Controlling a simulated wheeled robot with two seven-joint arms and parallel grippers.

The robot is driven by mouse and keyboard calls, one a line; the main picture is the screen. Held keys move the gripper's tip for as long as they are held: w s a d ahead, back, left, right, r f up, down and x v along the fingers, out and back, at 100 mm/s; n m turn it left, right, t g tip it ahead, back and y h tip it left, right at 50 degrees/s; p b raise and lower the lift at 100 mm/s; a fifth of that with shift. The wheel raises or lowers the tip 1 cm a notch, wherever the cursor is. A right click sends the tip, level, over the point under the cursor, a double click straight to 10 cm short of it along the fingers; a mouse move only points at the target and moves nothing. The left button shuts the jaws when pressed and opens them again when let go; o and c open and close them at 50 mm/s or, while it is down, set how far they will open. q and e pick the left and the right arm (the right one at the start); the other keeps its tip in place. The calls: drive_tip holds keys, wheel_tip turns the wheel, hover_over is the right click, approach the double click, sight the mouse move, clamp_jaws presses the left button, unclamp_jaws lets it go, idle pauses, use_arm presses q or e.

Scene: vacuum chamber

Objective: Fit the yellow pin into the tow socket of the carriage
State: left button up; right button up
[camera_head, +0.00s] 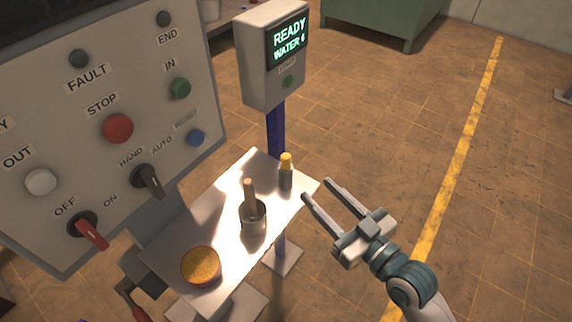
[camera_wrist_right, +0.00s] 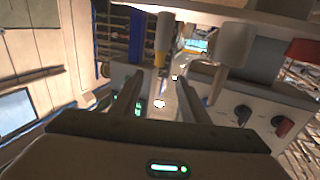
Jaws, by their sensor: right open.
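The yellow pin (camera_head: 286,172) stands upright near the far right corner of a small pale shelf (camera_head: 185,232). It has a yellow top and a grey lower body. My right gripper (camera_head: 316,189) is open and empty just right of the shelf, its fingers pointing toward the pin and apart from it. In the right wrist view the pin (camera_wrist_right: 164,35) appears upside down ahead of the gap between my fingers (camera_wrist_right: 160,80). I cannot make out the carriage or its tow socket. My left gripper is not in view.
A dark cup (camera_head: 253,222) with a wooden handle stands near the pin. A control panel (camera_head: 110,130) stands left, and a display box (camera_head: 277,55) on a blue post behind.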

sight(289, 162)
drive_tip(key=shift+w, duration=0.1)
drive_tip(key=p+x, duration=0.3)
drive_tip(key=x, duration=0.8)
drive_tip(key=shift+w+a, duration=0.1)
drive_tip(key=shift+w, duration=0.05)
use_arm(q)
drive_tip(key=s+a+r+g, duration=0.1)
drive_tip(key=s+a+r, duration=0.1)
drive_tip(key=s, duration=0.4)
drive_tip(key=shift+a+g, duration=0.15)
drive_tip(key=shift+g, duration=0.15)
use_arm(e)
drive_tip(key=shift+w+a+f, duration=0.15)
drive_tip(key=shift+w+a, duration=0.05)
drive_tip(key=shift+w, duration=0.05)
use_arm(q)
drive_tip(key=shift+p, duration=0.3)
